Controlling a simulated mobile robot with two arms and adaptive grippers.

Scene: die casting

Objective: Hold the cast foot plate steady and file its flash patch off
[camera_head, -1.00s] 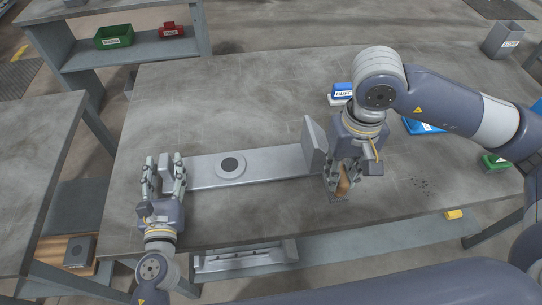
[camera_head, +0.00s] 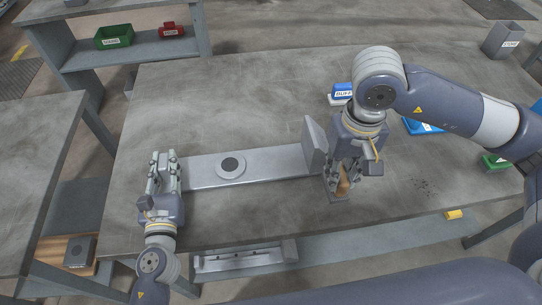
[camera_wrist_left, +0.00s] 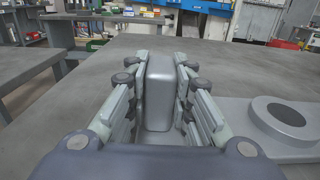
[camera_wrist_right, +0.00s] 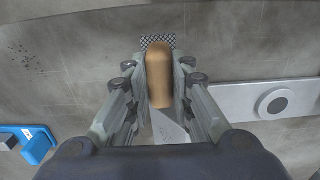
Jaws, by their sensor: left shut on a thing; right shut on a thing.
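The cast foot plate (camera_head: 270,168) lies flat on the table as a long silver bar, with a raised disc (camera_head: 231,167) that has a dark round centre. A taller upright plate (camera_head: 314,145) stands at its right end. My left gripper (camera_head: 165,173) is shut on an upright silver block (camera_wrist_left: 159,90) at the left end. My right gripper (camera_head: 342,180) is shut on the wooden handle (camera_wrist_right: 159,75) of the file, right of the upright plate. A crosshatched face (camera_wrist_right: 158,41) shows beyond the handle in the right wrist view. I cannot tell the flash patch for certain.
A blue labelled item (camera_head: 343,90) and a blue tray (camera_head: 420,127) lie on the table's right side. A yellow block (camera_head: 454,214) is near the front right. Green (camera_head: 114,37) and red (camera_head: 172,31) bins stand on the back-left shelf. The table behind the foot plate is clear.

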